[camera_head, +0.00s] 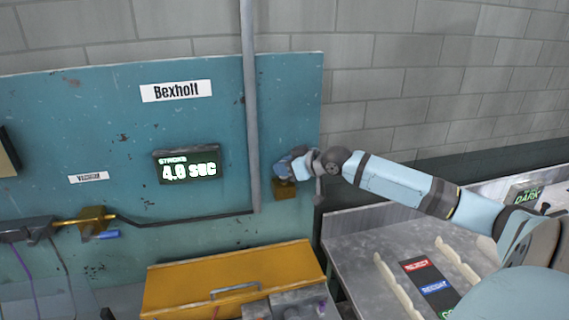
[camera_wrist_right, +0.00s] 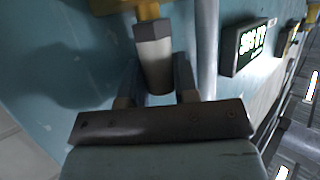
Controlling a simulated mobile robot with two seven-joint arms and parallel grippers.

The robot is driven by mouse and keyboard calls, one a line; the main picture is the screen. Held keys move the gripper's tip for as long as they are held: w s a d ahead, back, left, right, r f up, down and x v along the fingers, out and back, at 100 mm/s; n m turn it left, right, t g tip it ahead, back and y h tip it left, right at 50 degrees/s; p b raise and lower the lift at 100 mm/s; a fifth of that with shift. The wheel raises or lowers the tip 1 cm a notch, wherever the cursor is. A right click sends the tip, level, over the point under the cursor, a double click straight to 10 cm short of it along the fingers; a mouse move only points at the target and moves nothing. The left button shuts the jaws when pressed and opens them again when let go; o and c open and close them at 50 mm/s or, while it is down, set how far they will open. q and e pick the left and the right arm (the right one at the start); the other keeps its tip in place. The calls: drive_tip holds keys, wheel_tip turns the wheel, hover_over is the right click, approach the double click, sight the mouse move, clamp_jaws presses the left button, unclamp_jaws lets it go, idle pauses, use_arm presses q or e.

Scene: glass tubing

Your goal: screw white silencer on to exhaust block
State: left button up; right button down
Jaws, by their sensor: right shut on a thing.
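The brass exhaust block (camera_head: 285,190) is fixed at the lower right edge of the teal panel in the head view. Its underside shows at the top of the right wrist view (camera_wrist_right: 118,5), with a round brass port pointing toward my gripper. The white silencer (camera_wrist_right: 154,62), with a grey hex collar, is in line with that port. The collar's end appears to meet the port; how far it is threaded cannot be told. My right gripper (camera_head: 290,172) is at the block, its fingers (camera_wrist_right: 156,82) shut on the silencer's sides. The silencer is hidden in the head view. My left gripper is not in view.
A grey vertical pipe (camera_head: 250,110) runs close left of the block. A lit display (camera_head: 187,165) hangs on the panel (camera_head: 110,120). A yellow box (camera_head: 230,278) with a handle stands below. A grey bench (camera_head: 350,245) with racks (camera_head: 398,287) is at right.

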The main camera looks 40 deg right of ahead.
drive_tip(key=m+h, duration=0.2)
drive_tip(key=f+m+h, duration=0.1)
drive_tip(key=shift+a, duration=0.3)
drive_tip(key=shift+d+r+m+h, duration=0.1)
drive_tip(key=shift+m+h, duration=0.8)
drive_tip(key=shift+h, duration=0.4)
drive_tip(key=c, duration=0.9)
unclamp_jaws()
drive_tip(key=shift+s+d, duration=0.1)
drive_tip(key=shift+s, duration=0.05)
drive_tip(key=shift+o, duration=0.2)
drive_tip(key=shift+s+d+r, duration=0.1)
drive_tip(key=shift+r, duration=0.15)
